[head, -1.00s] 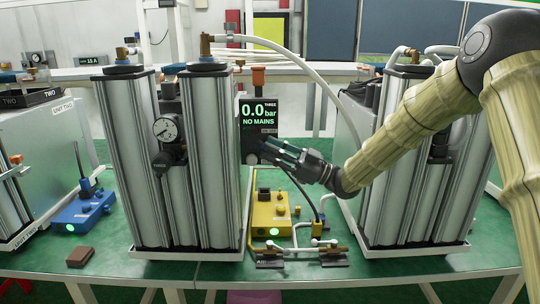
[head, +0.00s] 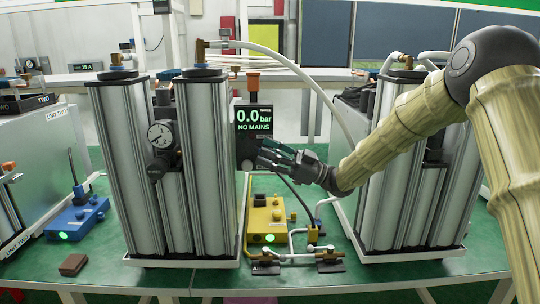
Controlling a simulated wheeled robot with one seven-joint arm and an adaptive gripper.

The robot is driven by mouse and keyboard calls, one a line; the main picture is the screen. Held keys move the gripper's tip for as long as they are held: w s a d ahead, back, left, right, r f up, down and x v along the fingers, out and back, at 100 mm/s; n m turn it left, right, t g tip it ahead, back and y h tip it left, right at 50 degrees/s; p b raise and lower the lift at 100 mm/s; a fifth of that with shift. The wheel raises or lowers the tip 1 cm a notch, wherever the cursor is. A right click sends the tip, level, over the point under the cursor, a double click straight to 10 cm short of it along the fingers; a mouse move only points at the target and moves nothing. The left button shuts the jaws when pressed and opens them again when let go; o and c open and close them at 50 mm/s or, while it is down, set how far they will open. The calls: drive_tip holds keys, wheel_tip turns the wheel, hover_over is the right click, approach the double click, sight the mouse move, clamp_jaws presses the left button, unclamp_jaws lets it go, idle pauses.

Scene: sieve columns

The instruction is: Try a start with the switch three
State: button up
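A dark display box (head: 254,120) in the middle reads "0.0 bar NO MAINS". Its lower part, beside my fingertips, is too small to make out, and I cannot tell a switch there. My gripper (head: 268,156) reaches in from the right, its fingers pointing left at the lower edge of the box. I cannot tell whether they touch it or how far apart they are. Below stands a yellow control box (head: 264,222) with a lit green button and a dark raised part on top.
Silver columns with a pressure gauge (head: 159,135) stand left of the display, and more columns (head: 389,180) stand right. Valves and pipes (head: 330,256) lie at the front edge. A blue control box (head: 78,217) and a brown block (head: 73,264) are on the green table at left.

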drive_tip(key=shift+d+f, duration=0.15)
drive_tip(key=shift+s+m+t, duration=0.15)
drive_tip(key=shift+m+t, duration=0.15)
drive_tip(key=shift+t, duration=0.3)
drive_tip(key=shift+s+a+m+t+h+p, duration=0.4)
drive_tip(key=shift+a+m+t+h+p, duration=1.4)
drive_tip(key=shift+m+t+h, duration=1.85)
drive_tip(key=shift+s+a+m+t+h+p, duration=0.4)
drive_tip(key=shift+a+m+t+h+p, duration=0.75)
drive_tip(key=shift+m+t+h+p, duration=2.5)
drive_tip(key=s+d+f+n+t+y+b, duration=0.15)
drive_tip(key=s+d+f+n+b, duration=0.3)
drive_tip(key=s, duration=0.45)
drive_tip(key=s+d+f+m+g+h+p, duration=0.1)
drive_tip(key=s+d+f+g, duration=0.1)
drive_tip(key=f, duration=0.6)
drive_tip(key=s+d+f+m+g+h+p, duration=0.1)
drive_tip(key=s+d+f+m+g+h, duration=0.1)
drive_tip(key=f, duration=0.6)
drive_tip(key=s+d+f+m+g+h+p, duration=0.1)
drive_tip(key=s+d+f+g+h, duration=0.1)
drive_tip(key=f, duration=0.7)
drive_tip(key=shift+s+d+m+g+p, duration=0.35)
drive_tip(key=shift+s+d+g+p, duration=0.05)
drive_tip(key=shift+s+d+g, duration=0.5)
drive_tip(key=shift+f, duration=0.15)
